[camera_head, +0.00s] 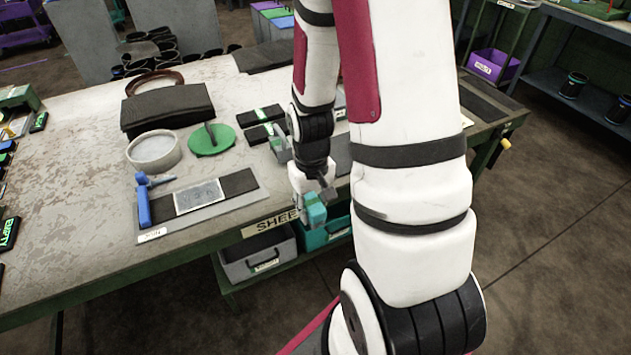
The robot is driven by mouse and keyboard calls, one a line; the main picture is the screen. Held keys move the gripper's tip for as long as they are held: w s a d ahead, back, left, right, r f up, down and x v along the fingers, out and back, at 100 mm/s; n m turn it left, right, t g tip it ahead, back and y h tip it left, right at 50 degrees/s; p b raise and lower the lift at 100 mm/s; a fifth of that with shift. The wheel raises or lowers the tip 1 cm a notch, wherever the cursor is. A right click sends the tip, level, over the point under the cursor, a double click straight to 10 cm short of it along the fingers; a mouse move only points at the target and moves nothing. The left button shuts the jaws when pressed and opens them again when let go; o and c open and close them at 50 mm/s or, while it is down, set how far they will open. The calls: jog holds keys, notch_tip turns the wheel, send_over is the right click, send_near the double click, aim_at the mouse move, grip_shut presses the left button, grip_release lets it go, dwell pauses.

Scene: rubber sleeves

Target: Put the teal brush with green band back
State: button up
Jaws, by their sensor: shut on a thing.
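My gripper (304,190) is near the front edge of the table, low in the middle of the view, and is shut on the teal brush (315,212). A lighter green band shows on the brush; its far side is hidden by the gripper. The brush is at the table's front edge, above the teal bin (325,236). I cannot tell whether it touches the table.
A grey board (215,202) with a dark strip, a metal plate and a blue tool lies left of my gripper. Behind it are a round white dish (153,151) and a green disc (211,140). A grey bin (262,258) sits under the table edge.

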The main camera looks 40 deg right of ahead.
jog(key=w+d, duration=0.2)
jog(key=w, duration=0.2)
jog(key=w+d+f, duration=0.1)
jog(key=w+d, duration=0.1)
jog(key=w, duration=0.3)
jog(key=w+d, duration=0.2)
jog(key=w, duration=0.2)
jog(key=shift+w+d+f, duration=0.2)
jog(key=shift+w+d, duration=0.05)
jog(key=shift+d, duration=0.1)
jog(key=shift+w+d+f+p, duration=0.1)
jog(key=shift+w+f+p, duration=0.1)
jog(key=shift+f, duration=0.7)
jog(key=shift+w+f+p, duration=0.1)
jog(key=shift+f+p, duration=0.05)
jog(key=shift+f, duration=0.75)
jog(key=shift+f, duration=0.2)
jog(key=o, duration=1.2)
jog(key=shift+r, duration=0.15)
